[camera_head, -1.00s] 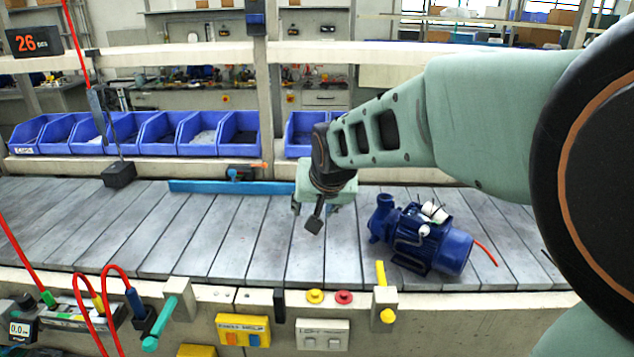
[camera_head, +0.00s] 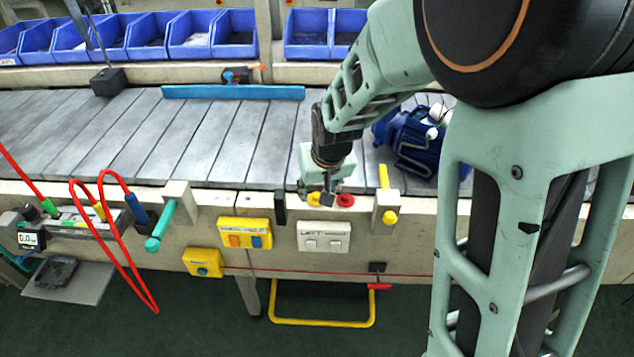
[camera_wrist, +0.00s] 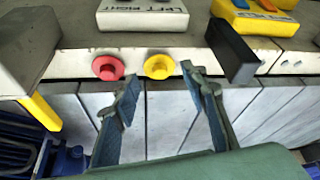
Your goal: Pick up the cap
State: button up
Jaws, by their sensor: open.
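Two round caps sit side by side on the beige front rail of the line: a yellow one (camera_head: 313,198) and a red one (camera_head: 346,200). Which of them the task means cannot be told. In the wrist view the yellow cap (camera_wrist: 159,66) lies ahead of the gap between my fingertips, and the red cap (camera_wrist: 108,67) lies just left of the left finger. My gripper (camera_wrist: 161,80) is open and empty, with its blue-padded fingers apart. In the head view my gripper (camera_head: 327,190) is at the rail by the caps and partly covers them.
A blue pump (camera_head: 408,140) lies on the slatted conveyor (camera_head: 215,140), right of my gripper and partly behind my arm. A black block (camera_wrist: 232,52) stands close to the right finger. A post with a yellow lever (camera_head: 384,178) and two switch boxes (camera_head: 323,236) (camera_head: 245,233) flank the rail.

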aim_at(316, 198)
jog(key=shift+x, duration=1.35)
jog(key=shift+c, duration=0.4)
jog(key=c, duration=0.4)
jog(key=shift+r, duration=0.1)
